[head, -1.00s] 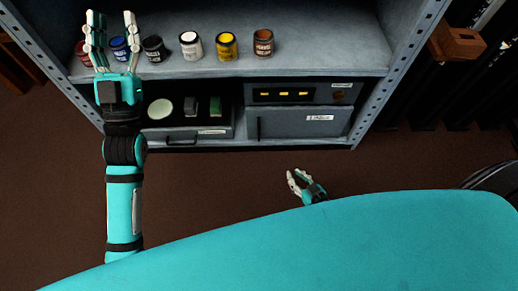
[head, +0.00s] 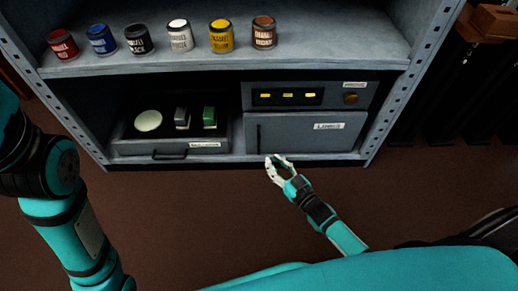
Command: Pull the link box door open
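The link box (head: 300,133) is a grey cabinet at the right of the lower shelf. Its front door, labelled "LINKS", looks closed, with a dark vertical handle (head: 258,138) at its left edge. My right gripper (head: 274,163) is in front of and below the door's lower left part, with its pale fingers spread and nothing between them. It appears apart from the handle. My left arm (head: 62,215) is at the left edge of the head view; its gripper is out of the picture.
A panel with yellow lights (head: 288,96) and a knob sits above the door. A grey drawer tray (head: 170,150) with several items is to the left. Several paint cans (head: 180,36) stand on the shelf above. Perforated uprights (head: 412,85) flank the shelving. The floor in front is clear.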

